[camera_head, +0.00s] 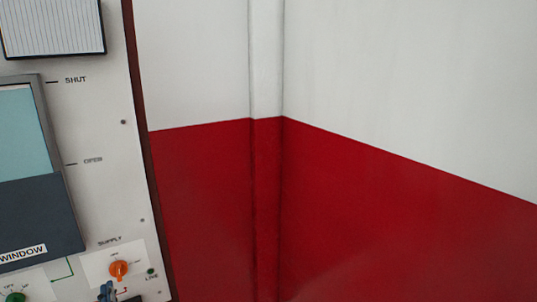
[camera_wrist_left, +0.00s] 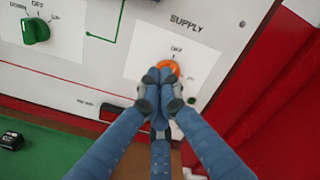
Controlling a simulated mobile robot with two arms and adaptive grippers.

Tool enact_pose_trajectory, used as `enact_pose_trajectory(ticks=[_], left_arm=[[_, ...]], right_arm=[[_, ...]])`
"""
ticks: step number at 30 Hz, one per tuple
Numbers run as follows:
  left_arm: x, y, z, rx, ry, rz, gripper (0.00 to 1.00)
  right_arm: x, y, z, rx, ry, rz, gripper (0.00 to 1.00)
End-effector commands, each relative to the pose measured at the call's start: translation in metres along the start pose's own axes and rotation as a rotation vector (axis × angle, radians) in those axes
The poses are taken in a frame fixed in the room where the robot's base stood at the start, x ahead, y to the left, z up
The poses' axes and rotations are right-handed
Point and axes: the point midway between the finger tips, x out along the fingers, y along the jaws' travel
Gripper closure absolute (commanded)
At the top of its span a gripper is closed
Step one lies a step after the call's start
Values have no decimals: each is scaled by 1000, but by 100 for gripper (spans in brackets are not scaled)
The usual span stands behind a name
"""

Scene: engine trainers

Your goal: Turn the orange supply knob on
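The orange supply knob (camera_head: 119,268) is on a white plate under the word SUPPLY, low on the panel in the head view. Its handle looks roughly upright, toward the OFF label above it. A second small mark is to its right. My left gripper (camera_head: 108,291) is just below and left of the knob in the head view. In the left wrist view the blue-grey fingertips (camera_wrist_left: 160,80) are drawn together in front of the orange knob (camera_wrist_left: 169,67) and hide its lower left part. I see no grip around the knob, and contact cannot be told. My right gripper is out of view.
A green knob (camera_wrist_left: 36,30) is left of the supply plate. A small dark lamp marked LINE (camera_head: 151,271) is right of the orange knob. A dark WINDOW cover (camera_head: 38,218) is above left. A red and white wall (camera_head: 340,220) stands at the right.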

Motion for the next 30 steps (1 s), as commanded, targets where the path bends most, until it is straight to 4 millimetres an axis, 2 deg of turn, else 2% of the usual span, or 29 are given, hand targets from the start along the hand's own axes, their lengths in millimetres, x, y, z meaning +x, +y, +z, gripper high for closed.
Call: enact_pose_trajectory(ticks=[1, 3, 9, 21, 30], left_arm=[[-2, -1, 4, 76, 1, 5, 100], [-4, 1, 5, 191, 2, 4, 100], [-3, 7, 4, 369, 4, 0, 100], [44, 7, 4, 373, 3, -1, 100], [62, 8, 3, 371, 4, 0, 100]], right_arm=[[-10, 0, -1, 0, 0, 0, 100], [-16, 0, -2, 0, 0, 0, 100], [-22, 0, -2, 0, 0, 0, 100], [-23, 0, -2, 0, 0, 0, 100], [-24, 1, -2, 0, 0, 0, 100]])
